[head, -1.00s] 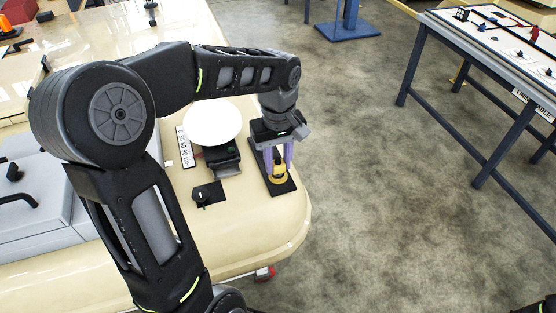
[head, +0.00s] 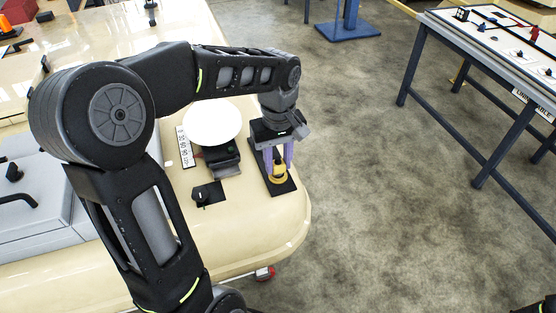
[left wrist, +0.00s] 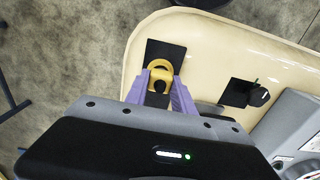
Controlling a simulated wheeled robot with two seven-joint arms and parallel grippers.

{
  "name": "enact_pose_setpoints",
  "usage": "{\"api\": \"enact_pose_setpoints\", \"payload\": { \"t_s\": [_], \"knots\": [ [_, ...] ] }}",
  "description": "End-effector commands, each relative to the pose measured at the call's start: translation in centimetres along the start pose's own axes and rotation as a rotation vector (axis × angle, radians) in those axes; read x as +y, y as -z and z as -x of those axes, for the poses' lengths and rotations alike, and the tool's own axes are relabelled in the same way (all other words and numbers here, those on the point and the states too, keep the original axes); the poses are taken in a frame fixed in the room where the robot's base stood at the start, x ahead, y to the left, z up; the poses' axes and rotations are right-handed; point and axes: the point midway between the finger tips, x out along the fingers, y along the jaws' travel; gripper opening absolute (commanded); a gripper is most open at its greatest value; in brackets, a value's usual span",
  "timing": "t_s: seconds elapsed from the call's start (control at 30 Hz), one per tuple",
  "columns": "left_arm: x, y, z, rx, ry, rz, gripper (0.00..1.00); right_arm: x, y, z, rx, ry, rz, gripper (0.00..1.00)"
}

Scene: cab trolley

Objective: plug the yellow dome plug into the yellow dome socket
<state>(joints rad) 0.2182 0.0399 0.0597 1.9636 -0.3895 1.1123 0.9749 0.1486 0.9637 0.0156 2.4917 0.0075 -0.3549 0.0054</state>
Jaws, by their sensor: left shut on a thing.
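My left gripper (head: 279,157) points down over the black plate (head: 287,187) near the rounded corner of the cream trolley top. Its purple fingers are shut on the yellow dome plug (head: 278,166). The yellow ring of the dome socket (head: 279,180) lies on the plate, just at the plug's lower end. In the left wrist view the plug (left wrist: 161,64) shows between the fingertips (left wrist: 160,78), over the plate (left wrist: 164,47). I cannot tell whether the plug is seated in the socket or just above it. My right gripper is not in view.
A white round dish (head: 212,122) on a dark scale-like device stands left of the gripper, with a numbered strip (head: 186,148) beside it. A small black plate with a knob (head: 207,193) lies nearer. A grey unit (head: 40,205) is at left; open floor lies right, before another table.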

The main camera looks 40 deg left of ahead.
Motion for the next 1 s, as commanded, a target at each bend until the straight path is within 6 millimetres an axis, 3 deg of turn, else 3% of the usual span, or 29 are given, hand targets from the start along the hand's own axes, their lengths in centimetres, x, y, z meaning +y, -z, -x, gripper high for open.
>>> {"api": "enact_pose_setpoints", "payload": {
  "t_s": [0.53, 0.57, 0.87, 1.0],
  "knots": [
    [0.0, 0.0, -1.1, 0.0, 0.0, 0.0, 0.0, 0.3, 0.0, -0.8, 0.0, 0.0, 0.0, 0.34],
    [0.0, 0.0, -1.1, 0.0, 0.0, 0.0, 0.31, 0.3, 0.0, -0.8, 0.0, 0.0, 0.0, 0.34],
    [0.0, 0.0, -1.0, 0.0, 0.0, 0.0, 0.55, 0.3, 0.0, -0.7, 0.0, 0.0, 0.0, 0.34],
    [0.0, 0.0, -1.0, 0.0, 0.0, 0.0, 0.55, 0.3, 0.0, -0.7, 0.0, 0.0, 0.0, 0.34]
  ]
}}
